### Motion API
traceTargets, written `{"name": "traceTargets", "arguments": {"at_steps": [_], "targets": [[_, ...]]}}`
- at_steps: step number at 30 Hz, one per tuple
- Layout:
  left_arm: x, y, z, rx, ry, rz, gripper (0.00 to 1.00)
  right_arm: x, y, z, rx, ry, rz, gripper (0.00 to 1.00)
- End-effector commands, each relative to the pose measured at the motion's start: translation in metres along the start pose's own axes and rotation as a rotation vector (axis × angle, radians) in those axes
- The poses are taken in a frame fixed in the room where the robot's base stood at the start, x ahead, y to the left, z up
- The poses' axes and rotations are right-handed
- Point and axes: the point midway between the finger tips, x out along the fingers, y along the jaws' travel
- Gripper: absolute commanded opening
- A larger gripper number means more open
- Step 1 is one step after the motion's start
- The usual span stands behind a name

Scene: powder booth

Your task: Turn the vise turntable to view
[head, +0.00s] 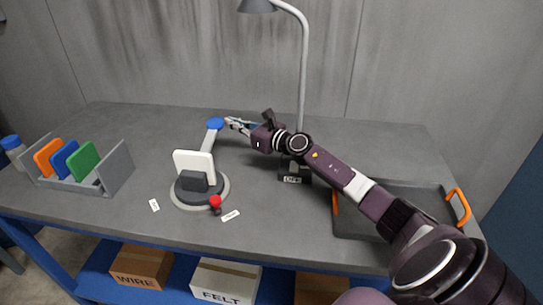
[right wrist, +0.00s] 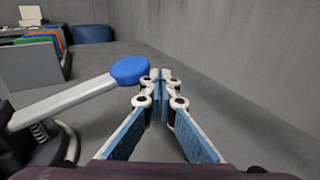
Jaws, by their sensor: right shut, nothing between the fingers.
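The vise turntable (head: 222,194) is a round light-grey disc on the bench, left of the middle. A dark vise (head: 192,190) on it holds an upright white plate (head: 195,165). A light-grey lever (head: 209,139) runs from it toward the back and ends in a blue pad (head: 215,124). A red ball knob (head: 215,201) is at the front. My right gripper (head: 229,121) is shut and empty, its tips just right of the blue pad. In the right wrist view the tips (right wrist: 160,78) are beside the blue pad (right wrist: 130,69); I cannot tell if they touch.
A lamp (head: 304,80) stands behind my right arm, near a dark block (head: 293,174). A grey tray (head: 365,226) with orange handles is at right. A rack (head: 117,170) with coloured plates is at left. Two white labels (head: 154,205) (head: 230,215) lie near the turntable.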

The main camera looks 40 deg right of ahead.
Motion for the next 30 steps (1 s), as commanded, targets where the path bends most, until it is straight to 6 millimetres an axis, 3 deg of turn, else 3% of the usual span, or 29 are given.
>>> {"name": "traceTargets", "arguments": {"at_steps": [19, 30], "targets": [[0.000, -0.013, 0.005, -0.002, -0.006, -0.015, 0.31, 0.001, 0.001, 0.000, 0.000, 0.000, 0.000, 0.00], [0.000, -0.010, 0.003, -0.001, -0.004, -0.012, 0.31, -0.043, 0.001, -0.002, -0.001, 0.004, 0.000, 0.00]]}}
